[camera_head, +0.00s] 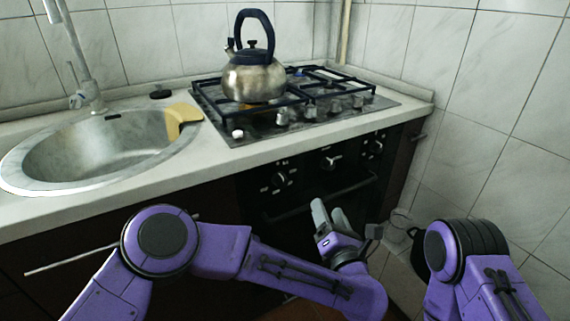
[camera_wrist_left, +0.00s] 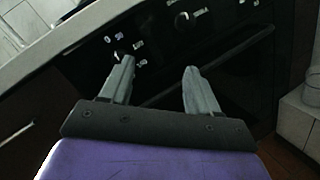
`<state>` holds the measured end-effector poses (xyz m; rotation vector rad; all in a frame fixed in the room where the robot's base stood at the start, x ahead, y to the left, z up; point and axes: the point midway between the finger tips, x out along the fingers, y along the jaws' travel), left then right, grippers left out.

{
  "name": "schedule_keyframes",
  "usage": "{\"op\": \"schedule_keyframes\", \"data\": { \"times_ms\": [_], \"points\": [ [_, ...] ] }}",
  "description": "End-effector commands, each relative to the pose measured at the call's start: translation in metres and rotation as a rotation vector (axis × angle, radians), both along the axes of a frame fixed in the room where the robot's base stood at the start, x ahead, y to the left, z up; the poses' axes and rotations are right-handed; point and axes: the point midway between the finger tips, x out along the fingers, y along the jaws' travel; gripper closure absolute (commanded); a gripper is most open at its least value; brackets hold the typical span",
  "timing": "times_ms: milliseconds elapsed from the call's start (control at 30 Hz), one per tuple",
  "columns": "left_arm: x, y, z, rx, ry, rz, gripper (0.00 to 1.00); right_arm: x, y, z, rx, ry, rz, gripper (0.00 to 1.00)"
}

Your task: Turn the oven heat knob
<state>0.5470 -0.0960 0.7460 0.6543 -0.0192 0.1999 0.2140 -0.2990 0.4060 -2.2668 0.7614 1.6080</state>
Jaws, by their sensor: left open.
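The dark oven (camera_head: 300,205) is built in below the counter, with a row of knobs on its front panel. The left knob (camera_head: 279,180), the middle knob (camera_head: 329,162) and the right knob (camera_head: 376,147) have white markings around them. My left gripper (camera_head: 329,212) is open and empty in front of the oven door, lower than the knobs. In the left wrist view its two grey fingers (camera_wrist_left: 157,68) are spread. The left knob (camera_wrist_left: 118,53) shows just beyond the left fingertip; I cannot tell if they touch. The middle knob (camera_wrist_left: 185,17) is farther off.
A steel kettle (camera_head: 253,78) stands on the gas hob (camera_head: 330,115) above the oven. A sink (camera_head: 90,155) is set in the pale counter (camera_head: 215,160) to the left. A tiled wall (camera_head: 500,110) closes the right side. The oven door's handle bar runs below the knobs.

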Motion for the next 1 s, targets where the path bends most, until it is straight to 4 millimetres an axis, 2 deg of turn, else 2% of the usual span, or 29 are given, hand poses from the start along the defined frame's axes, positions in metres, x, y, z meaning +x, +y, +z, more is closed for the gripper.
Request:
{"op": "schedule_keyframes", "data": {
  "times_ms": [33, 100, 233, 367, 600, 733, 1000],
  "points": [
    [0.007, 0.012, 0.015, -0.208, -0.043, 0.105, 0.39, 0.002, -0.001, -0.002, -0.003, -0.008, -0.005, 1.0],
    [0.012, 0.032, 0.021, -0.43, -0.102, 0.218, 0.39, 0.003, -0.002, -0.003, -0.007, -0.018, -0.011, 1.0],
    [0.007, 0.048, 0.012, -0.623, -0.149, 0.305, 0.39, 0.005, -0.003, -0.003, -0.011, -0.028, -0.017, 1.0],
    [0.018, 0.056, 0.01, -0.647, -0.153, 0.31, 0.39, 0.005, -0.003, -0.004, -0.011, -0.028, -0.017, 1.0],
    [0.064, 0.084, 0.009, -0.642, -0.152, 0.311, 0.39, 0.005, -0.003, -0.008, -0.011, -0.027, -0.016, 1.0],
    [0.084, 0.095, 0.01, -0.641, -0.152, 0.31, 0.39, 0.005, -0.003, -0.009, -0.011, -0.027, -0.016, 1.0],
    [0.098, 0.102, 0.011, -0.639, -0.153, 0.305, 0.39, 0.005, -0.003, -0.009, -0.011, -0.027, -0.016, 1.0]
  ]
}}
